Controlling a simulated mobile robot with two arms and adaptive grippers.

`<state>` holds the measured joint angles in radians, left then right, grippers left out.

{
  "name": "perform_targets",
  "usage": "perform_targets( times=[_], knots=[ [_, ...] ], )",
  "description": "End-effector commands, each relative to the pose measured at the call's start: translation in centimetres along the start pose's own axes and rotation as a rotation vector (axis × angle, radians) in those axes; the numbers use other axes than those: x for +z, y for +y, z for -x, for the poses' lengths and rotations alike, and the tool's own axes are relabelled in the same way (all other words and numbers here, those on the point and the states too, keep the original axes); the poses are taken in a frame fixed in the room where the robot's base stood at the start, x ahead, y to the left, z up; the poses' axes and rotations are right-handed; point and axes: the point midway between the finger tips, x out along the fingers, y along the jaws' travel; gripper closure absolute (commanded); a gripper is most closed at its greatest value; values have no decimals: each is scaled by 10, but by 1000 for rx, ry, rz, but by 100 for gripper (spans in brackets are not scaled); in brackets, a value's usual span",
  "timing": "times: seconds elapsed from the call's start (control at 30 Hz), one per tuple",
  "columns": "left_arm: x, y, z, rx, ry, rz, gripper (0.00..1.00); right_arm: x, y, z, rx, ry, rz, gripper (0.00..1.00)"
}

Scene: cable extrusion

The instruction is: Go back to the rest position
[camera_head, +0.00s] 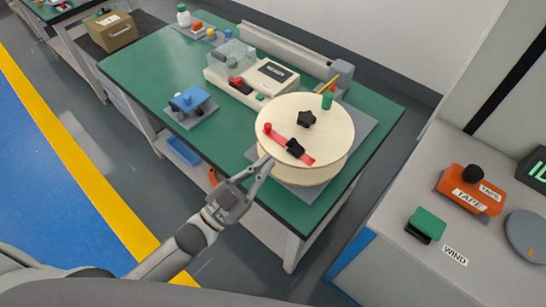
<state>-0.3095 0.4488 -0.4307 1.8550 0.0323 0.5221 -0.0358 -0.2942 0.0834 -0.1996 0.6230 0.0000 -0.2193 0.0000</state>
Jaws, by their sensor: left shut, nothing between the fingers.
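My left gripper (252,177) reaches up from the lower left, just in front of the near edge of the green table (140,73). Its fingers are together with nothing between them. The fingertips are close to the lower left side of the large cream reel (330,131); I cannot tell whether they touch it. My right gripper is not in view.
A white machine (250,78) with a clear cover and a blue fixture (191,101) stand on the table. A grey counter at right holds an orange tape block (469,189) and a green block (427,224). A cardboard box (111,32) sits at upper left. The floor at left is open.

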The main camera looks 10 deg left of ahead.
Motion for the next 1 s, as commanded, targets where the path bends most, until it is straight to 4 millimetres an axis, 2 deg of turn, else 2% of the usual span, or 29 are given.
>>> perform_targets(
  times=[0.3,0.67,0.83,1.0],
  knots=[
    [0,0,2,0,0,0,100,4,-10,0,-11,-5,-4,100],
    [1,0,1,-4,-12,2,100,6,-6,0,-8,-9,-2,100],
    [14,-3,-2,-31,-129,17,100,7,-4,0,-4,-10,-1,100],
    [38,-8,2,-76,-347,49,100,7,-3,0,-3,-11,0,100]
  ],
)
